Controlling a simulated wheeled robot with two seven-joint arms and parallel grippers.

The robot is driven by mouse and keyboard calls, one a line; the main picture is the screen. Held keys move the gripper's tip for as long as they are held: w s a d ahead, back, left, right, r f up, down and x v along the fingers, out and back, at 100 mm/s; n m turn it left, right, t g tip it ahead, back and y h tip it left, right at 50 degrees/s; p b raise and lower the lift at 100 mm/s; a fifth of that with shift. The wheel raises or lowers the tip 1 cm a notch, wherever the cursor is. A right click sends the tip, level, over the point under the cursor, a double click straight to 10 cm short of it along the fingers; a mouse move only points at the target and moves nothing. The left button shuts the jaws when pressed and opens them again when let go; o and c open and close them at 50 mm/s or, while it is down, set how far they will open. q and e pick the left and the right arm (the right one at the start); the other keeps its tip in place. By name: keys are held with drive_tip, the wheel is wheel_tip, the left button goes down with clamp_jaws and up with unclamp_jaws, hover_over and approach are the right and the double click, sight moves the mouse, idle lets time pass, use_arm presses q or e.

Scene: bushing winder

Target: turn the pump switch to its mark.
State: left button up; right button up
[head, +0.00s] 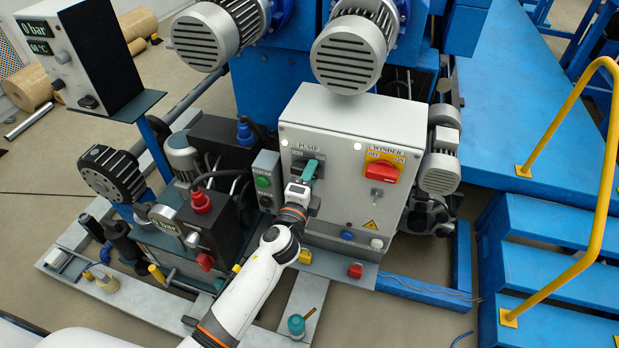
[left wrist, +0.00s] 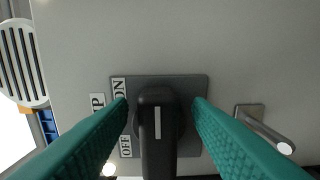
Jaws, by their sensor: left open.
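The pump switch is a black handle with a white line (left wrist: 157,122), on a dark grey plate (left wrist: 190,88) lettered ON and OFF. In the left wrist view the handle and its line run up and down the picture. The plate (head: 298,171) also shows in the head view, under the word PUMP on the grey control box (head: 335,125). My left gripper (head: 311,170) is in front of the switch. Its teal fingers (left wrist: 160,122) are open, one on each side of the handle, with a visible gap to each. My right gripper is not in view.
On the same box are the red winder switch (head: 381,172) and a small lever (left wrist: 268,130). A green button box (head: 264,181) is close on the left. Motors (head: 348,52) overhang the box top. A yellow handrail (head: 607,150) stands at the right.

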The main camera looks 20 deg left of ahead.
use_arm(q)
drive_tip(key=s, duration=1.2)
drive_tip(key=shift+a+b, duration=0.2)
drive_tip(key=shift+b, duration=0.1)
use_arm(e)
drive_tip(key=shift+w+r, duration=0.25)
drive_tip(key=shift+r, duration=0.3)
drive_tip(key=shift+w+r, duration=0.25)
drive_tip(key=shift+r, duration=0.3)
